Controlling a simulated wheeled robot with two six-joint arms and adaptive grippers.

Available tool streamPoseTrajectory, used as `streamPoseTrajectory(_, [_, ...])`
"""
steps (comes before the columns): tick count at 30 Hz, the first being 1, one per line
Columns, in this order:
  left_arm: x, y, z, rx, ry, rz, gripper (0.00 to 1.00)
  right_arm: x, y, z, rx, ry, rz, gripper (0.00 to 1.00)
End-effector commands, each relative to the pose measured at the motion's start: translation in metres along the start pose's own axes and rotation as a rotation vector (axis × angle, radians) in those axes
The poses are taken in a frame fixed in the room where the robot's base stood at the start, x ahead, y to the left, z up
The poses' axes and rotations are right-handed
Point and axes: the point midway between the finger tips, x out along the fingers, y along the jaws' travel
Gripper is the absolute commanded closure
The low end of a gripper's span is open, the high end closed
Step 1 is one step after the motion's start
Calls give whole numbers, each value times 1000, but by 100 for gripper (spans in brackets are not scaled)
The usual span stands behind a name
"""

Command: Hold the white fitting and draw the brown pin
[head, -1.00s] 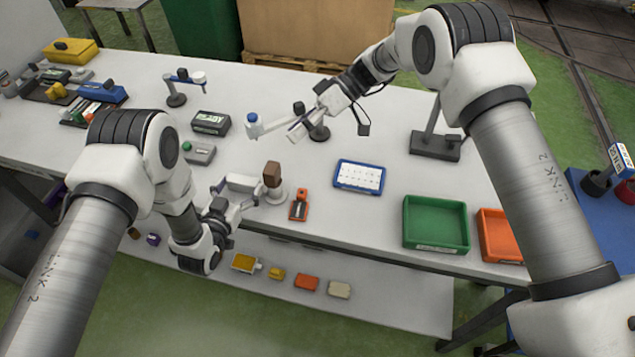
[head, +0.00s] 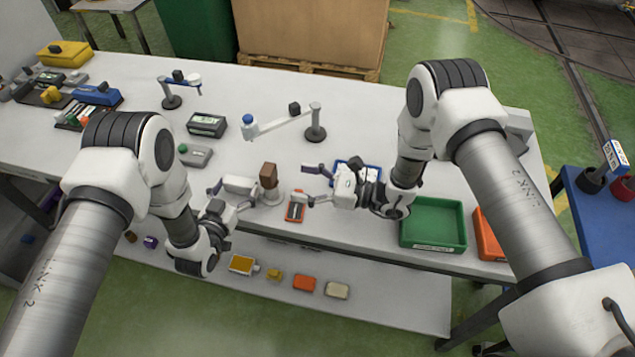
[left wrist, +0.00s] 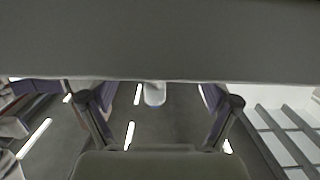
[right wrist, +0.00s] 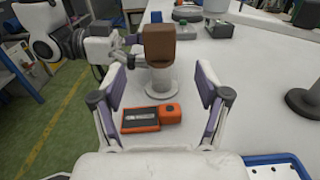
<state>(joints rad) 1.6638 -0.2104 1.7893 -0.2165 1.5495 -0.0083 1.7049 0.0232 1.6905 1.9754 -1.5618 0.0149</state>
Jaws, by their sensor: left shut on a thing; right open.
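The brown pin (head: 268,175) is a square-headed block standing upright in the white fitting (head: 271,196), which has a round base on the table. In the right wrist view the brown pin (right wrist: 158,46) sits above the white fitting (right wrist: 160,84), straight ahead of my fingers. The left wrist view shows a broad grey surface close up that hides most of the grip. My right gripper (head: 308,184) is open and empty, right of the pin and apart from it.
An orange device (head: 296,207) lies just in front of my right gripper, close to the fitting. A blue-framed panel (head: 345,165) is partly hidden behind my right gripper. A green tray (head: 433,247) stands to the right. A white swing arm (head: 285,125) stands behind.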

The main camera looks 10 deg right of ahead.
Motion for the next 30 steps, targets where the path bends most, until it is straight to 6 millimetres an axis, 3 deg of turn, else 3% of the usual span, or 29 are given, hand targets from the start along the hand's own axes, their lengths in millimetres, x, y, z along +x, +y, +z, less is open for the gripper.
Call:
streamPoseTrajectory(6, [0,0,0,0,0,-1,52,52,1,0,-4,-1,6,25])
streamPoseTrajectory(10, [0,0,0,0,0,-1,52,74,1,0,-4,0,5,25])
streamPoseTrajectory(15, [0,0,0,0,0,-1,52,86,1,0,-2,0,2,25])
streamPoseTrajectory(21, [0,0,0,0,0,-1,52,86,0,0,-2,0,2,25])
streamPoseTrajectory(23, [0,0,0,0,0,-1,52,86,0,0,-2,0,2,43])
streamPoseTrajectory(27, [0,0,0,0,0,0,52,86,0,0,-2,0,2,92])
streamPoseTrajectory(28, [0,0,0,0,0,0,52,86,0,0,-2,0,2,99])
streamPoseTrajectory(29, [0,0,0,0,0,0,52,86,0,0,-2,0,2,99])
streamPoseTrajectory(30, [0,0,0,0,0,0,52,86,0,0,-3,0,2,63])
